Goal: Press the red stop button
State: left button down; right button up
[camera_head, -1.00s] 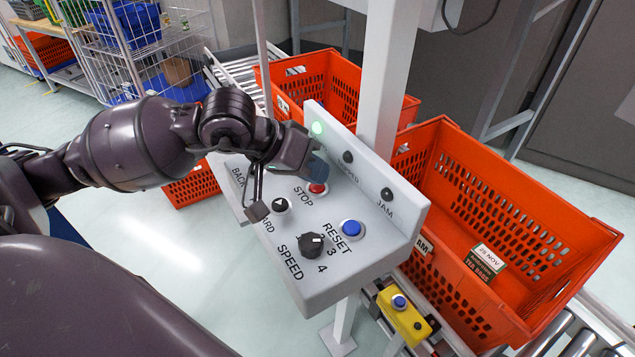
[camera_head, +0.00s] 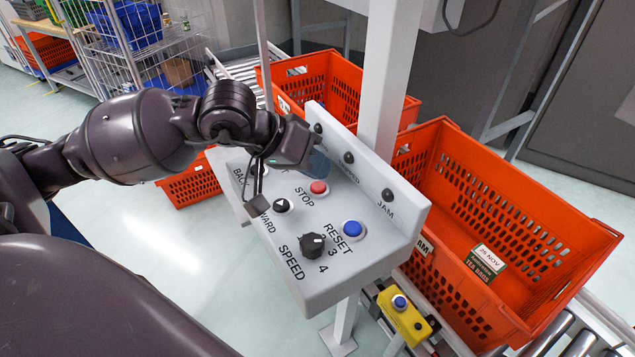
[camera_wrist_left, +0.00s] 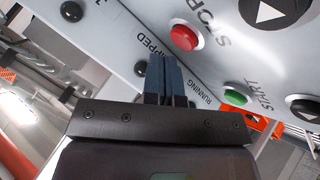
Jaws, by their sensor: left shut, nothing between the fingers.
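The red stop button (camera_head: 319,188) sits on the white control panel (camera_head: 340,285), beside the STOP label. It also shows in the left wrist view (camera_wrist_left: 184,37). My left gripper (camera_head: 319,164) is shut and empty. It hovers just behind the red button, near the panel's raised back strip, apart from the button. In the left wrist view its blue fingers (camera_wrist_left: 165,78) are together, with the button to their upper right. My right gripper is not in view.
The panel also carries a blue RESET button (camera_head: 352,229), a black SPEED knob (camera_head: 313,246) and a green START button (camera_wrist_left: 235,97). The indicator lamps (camera_head: 348,157) look dark. An orange tote (camera_head: 540,205) stands to the right on the conveyor.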

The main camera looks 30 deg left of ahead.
aim_at(316, 184)
pick_arm(q)
jog(key=shift+r, duration=0.1)
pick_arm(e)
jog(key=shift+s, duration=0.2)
pick_arm(q)
jog(key=shift+r, duration=0.1)
jog(key=shift+r+p, duration=0.6)
jog(key=shift+r, duration=1.85)
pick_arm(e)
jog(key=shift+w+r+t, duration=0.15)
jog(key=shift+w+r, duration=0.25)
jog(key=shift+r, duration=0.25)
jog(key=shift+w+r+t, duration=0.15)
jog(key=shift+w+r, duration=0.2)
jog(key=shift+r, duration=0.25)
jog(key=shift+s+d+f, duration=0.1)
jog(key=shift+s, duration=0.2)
